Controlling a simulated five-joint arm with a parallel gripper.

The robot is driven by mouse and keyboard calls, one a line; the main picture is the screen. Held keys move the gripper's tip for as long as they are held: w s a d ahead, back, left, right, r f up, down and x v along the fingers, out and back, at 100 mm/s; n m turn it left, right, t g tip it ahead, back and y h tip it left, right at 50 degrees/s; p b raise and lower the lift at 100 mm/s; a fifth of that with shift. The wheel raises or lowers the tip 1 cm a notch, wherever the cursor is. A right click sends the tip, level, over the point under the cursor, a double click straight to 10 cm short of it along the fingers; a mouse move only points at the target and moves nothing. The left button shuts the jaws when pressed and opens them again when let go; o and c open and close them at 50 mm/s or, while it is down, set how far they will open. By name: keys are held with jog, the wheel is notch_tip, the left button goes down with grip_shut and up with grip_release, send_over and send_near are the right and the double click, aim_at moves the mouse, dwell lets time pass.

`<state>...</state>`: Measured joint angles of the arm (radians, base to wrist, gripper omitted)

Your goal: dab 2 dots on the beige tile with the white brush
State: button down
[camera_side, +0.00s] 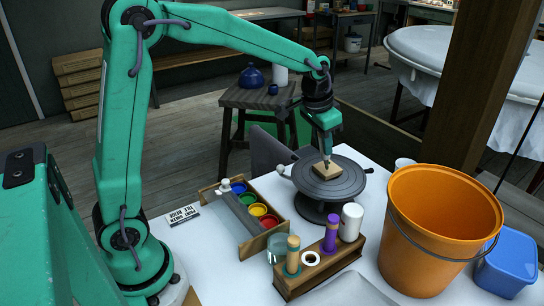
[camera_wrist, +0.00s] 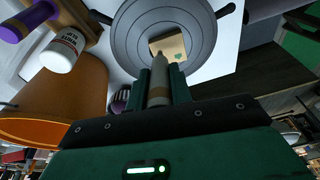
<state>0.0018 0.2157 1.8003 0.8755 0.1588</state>
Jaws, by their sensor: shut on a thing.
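My gripper (camera_wrist: 159,85) is shut on the white brush (camera_wrist: 158,92), which looks greyish with a tan band and points its tip at the beige tile. The beige tile (camera_wrist: 170,46) lies on the dark round turntable (camera_wrist: 130,35). A green mark (camera_wrist: 178,57) shows on the tile beside the brush tip. In the side view my gripper (camera_side: 327,135) is directly above the tile (camera_side: 326,171), brush pointing down. I cannot tell whether the tip touches the tile.
A tray of blue, green, yellow and red paint pots (camera_side: 257,209) stands left of the turntable. An orange bucket (camera_side: 425,240) stands right.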

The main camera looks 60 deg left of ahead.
jog(key=shift+f, duration=0.5)
dwell(0.6)
jog(key=shift+r, duration=0.1)
dwell(0.5)
jog(key=shift+w+v, duration=0.25)
jog(key=shift+v, duration=0.8)
jog(key=shift+w+v, duration=0.25)
jog(key=shift+v, duration=0.85)
jog(key=shift+r, duration=0.1)
